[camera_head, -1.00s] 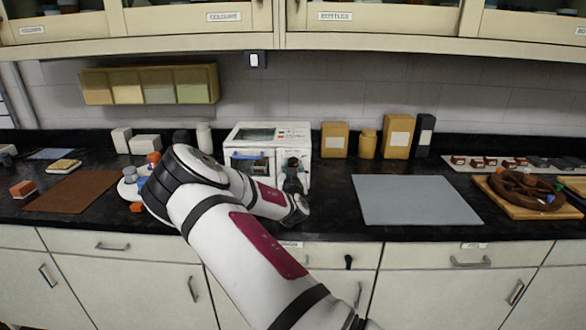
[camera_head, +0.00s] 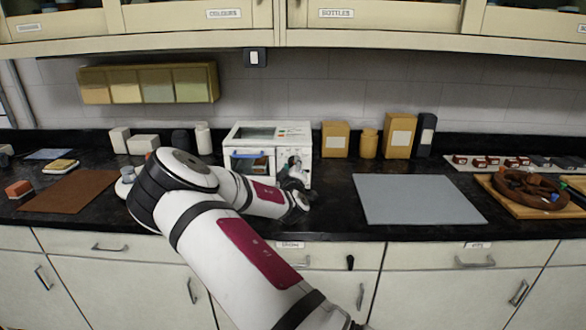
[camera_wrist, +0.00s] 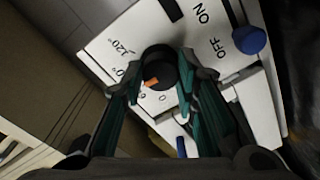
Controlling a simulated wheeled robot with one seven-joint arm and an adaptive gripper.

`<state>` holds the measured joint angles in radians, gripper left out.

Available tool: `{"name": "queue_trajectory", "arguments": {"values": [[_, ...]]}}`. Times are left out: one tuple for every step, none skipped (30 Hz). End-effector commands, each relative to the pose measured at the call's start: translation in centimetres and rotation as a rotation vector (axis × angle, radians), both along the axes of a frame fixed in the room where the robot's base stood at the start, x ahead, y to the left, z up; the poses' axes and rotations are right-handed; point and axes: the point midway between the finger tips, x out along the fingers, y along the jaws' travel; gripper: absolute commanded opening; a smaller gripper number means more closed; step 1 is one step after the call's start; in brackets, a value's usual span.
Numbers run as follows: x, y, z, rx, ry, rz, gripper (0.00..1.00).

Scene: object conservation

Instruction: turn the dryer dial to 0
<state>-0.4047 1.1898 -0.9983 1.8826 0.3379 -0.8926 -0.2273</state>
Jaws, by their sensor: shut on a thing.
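The dryer (camera_head: 246,134) is a white box with a window, standing against the back of the counter. Its white front panel fills much of the wrist view (camera_wrist: 105,42), with printed marks "120°", ON and OFF. The black round dial (camera_wrist: 160,60) bears an orange mark on its lower left side. The mark points between a half-covered label at left and a "0" below. My gripper (camera_wrist: 158,72) is shut on the dial, one teal-and-black finger on each side. In the head view my gripper (camera_head: 294,172) is at the dryer's right front, hiding the dial.
Tan containers (camera_head: 335,140) stand right of the dryer. A grey mat (camera_head: 415,200) lies clear at right. A brown mat (camera_head: 70,190) lies at left.

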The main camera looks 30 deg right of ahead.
Motion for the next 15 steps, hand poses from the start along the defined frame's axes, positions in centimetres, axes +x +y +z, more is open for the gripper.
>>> {"name": "queue_trajectory", "arguments": {"values": [[0.16,0.12,0.0,-0.039,0.024,0.004,0.0],[0.19,0.16,-0.01,-0.063,0.039,0.004,0.0],[0.2,0.18,0.0,-0.094,0.06,0.004,0.0],[0.2,0.18,0.02,-0.119,0.076,0.004,0.0],[0.2,0.18,0.02,-0.142,0.091,0.003,0.0],[0.2,0.18,0.01,-0.173,0.113,0.004,0.0],[0.2,0.18,-0.02,-0.196,0.13,0.003,0.0],[0.19,0.17,-0.01,-0.221,0.146,0.004,0.0],[0.2,0.18,-0.01,-0.253,0.167,0.004,0.0],[0.22,0.21,-0.04,-0.276,0.183,0.004,0.0],[0.23,0.24,-0.07,-0.301,0.2,0.005,0.0],[0.23,0.24,-0.05,-0.332,0.221,0.005,0.0],[0.22,0.23,-0.04,-0.356,0.236,0.004,0.0],[0.21,0.21,-0.04,-0.379,0.252,0.004,0.0],[0.21,0.22,-0.08,-0.41,0.274,0.003,0.0]]}}
